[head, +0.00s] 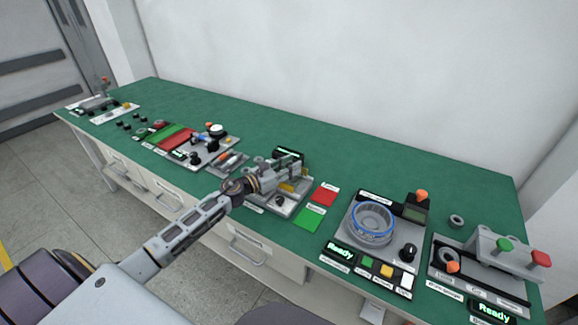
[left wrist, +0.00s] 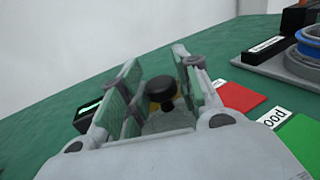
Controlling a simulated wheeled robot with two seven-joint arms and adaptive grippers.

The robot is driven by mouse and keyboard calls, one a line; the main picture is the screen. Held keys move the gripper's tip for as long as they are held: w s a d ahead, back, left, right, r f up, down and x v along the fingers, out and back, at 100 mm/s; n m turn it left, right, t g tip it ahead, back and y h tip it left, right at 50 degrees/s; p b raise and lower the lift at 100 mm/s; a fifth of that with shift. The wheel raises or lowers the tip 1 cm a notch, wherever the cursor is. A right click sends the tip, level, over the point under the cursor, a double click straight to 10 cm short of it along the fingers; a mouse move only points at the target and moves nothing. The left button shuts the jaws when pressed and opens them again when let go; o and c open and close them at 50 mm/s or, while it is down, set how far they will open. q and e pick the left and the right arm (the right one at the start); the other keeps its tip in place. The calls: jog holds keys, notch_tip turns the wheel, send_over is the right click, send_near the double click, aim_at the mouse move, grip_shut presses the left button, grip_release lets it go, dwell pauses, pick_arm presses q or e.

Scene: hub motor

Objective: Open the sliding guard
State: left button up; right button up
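My left gripper (head: 284,171) reaches over a small grey station (head: 287,207) near the middle of the green bench. In the left wrist view the left gripper (left wrist: 158,75) is open, with its two fingers on either side of a black knob (left wrist: 161,89). A gap shows between the knob and the right finger; whether the left finger touches it I cannot tell. Below the knob is a grey part (left wrist: 168,122), mostly hidden by the gripper. I cannot tell for sure which part is the sliding guard, since the gripper covers much of the station. My right gripper is not in view.
A red plate (head: 324,194) and a green plate (head: 307,218) lie just right of the station. Further right are a station with a blue-edged ring (head: 371,222) and a grey press-like fixture (head: 505,252). A panel (head: 200,150) with knobs stands left. The bench's back strip is clear.

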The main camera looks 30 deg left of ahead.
pick_arm(q)
jog(key=shift+o, duration=0.9)
jog(key=shift+v, duration=6)
